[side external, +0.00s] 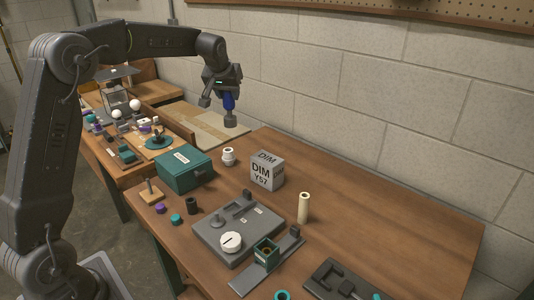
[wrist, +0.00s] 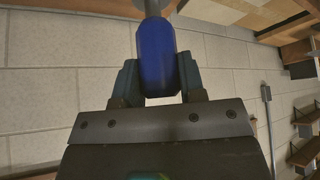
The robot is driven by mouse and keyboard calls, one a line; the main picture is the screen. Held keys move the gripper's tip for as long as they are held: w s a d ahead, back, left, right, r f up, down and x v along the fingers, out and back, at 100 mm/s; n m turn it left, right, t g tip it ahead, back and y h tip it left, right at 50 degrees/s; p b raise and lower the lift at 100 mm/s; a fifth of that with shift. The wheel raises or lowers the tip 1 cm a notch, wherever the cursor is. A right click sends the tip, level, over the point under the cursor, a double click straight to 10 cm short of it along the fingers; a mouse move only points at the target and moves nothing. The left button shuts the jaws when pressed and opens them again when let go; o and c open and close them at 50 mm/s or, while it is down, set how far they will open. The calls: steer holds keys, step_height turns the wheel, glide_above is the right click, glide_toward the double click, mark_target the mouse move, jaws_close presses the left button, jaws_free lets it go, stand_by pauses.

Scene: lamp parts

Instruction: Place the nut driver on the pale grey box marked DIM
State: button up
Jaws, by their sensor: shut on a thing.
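The nut driver has a blue handle (side external: 229,102) and is held in my gripper (side external: 227,93), high above the back of the bench. In the wrist view, the blue handle of the nut driver (wrist: 157,58) sits between the two fingers of my gripper (wrist: 158,80), and a grey shaft runs out of the top of the picture. The pale grey box marked DIM (side external: 267,170) stands on the wooden bench, to the right of and below my gripper, apart from it. Its visible top looks bare.
A teal box (side external: 184,170) and a white fitting (side external: 228,156) stand left of the DIM box. A cream cylinder (side external: 303,207) stands to its right. A grey fixture plate (side external: 215,240) lies in front. The bench's back right is clear.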

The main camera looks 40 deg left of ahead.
steer(key=w+d+f, duration=0.7)
steer(key=d+f, duration=0.1)
steer(key=f, duration=0.2)
steer(key=shift+d+f, duration=0.35)
steer(key=shift+d, duration=0.05)
steer(key=shift+f, duration=0.15)
steer(key=o, duration=1)
